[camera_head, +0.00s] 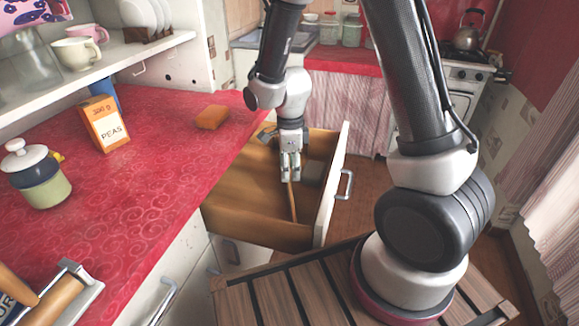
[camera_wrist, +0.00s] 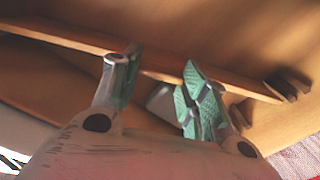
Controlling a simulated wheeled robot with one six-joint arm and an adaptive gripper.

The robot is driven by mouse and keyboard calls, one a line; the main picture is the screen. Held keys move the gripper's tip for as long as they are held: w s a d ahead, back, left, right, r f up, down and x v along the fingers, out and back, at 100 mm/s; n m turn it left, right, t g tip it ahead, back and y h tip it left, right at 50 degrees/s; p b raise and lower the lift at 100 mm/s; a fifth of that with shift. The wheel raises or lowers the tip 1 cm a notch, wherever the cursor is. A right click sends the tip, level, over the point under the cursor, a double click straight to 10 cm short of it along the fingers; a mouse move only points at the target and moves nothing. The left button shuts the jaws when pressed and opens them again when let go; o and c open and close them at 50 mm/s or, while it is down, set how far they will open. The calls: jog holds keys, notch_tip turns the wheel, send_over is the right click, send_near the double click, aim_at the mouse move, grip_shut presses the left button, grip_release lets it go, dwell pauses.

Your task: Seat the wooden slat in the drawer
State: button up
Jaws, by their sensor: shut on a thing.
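The drawer (camera_head: 240,222) is pulled out from under the red counter, with its white front (camera_head: 333,185) and metal handle facing right. My gripper (camera_head: 290,178) reaches down into it and is shut on the wooden slat (camera_head: 292,205), a thin light-brown strip. In the wrist view the slat (camera_wrist: 60,38) runs from the upper left to the right, passing between my fingertips (camera_wrist: 155,75). Its right end is close to small wooden blocks (camera_wrist: 290,84) on the drawer's inside; I cannot tell whether it sits between them. The slat's far end is hidden in the head view.
On the red counter (camera_head: 150,200) are an orange block (camera_head: 212,117), a peas box (camera_head: 105,124), a lidded jar (camera_head: 38,175) and a rolling pin (camera_head: 52,300). A cupboard wall stands behind the counter.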

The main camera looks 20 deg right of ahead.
jog(key=o, duration=1.4)
jog(key=shift+f, duration=0.1)
jog(key=s+d+r+n+t, duration=0.1)
jog(key=s+d+r+n, duration=0.15)
jog(key=r, duration=0.75)
jog(key=s+d+r+n, duration=0.1)
jog(key=d+r+n, duration=0.2)
jog(key=r, duration=0.6)
jog(key=s+d+r+n+t, duration=0.1)
jog(key=s+d+r+n, duration=0.1)
jog(key=s+n, duration=0.3)
jog(key=s+d+r+n+t, duration=0.1)
jog(key=s+d+r+n, duration=0.2)
jog(key=s+d+n, duration=0.1)
jog(key=s+d+r+n+t, duration=0.1)
jog(key=s+d+r+n, duration=0.2)
jog(key=s+n, duration=0.3)
jog(key=shift+s+r, duration=0.15)
jog(key=shift+s, duration=0.1)
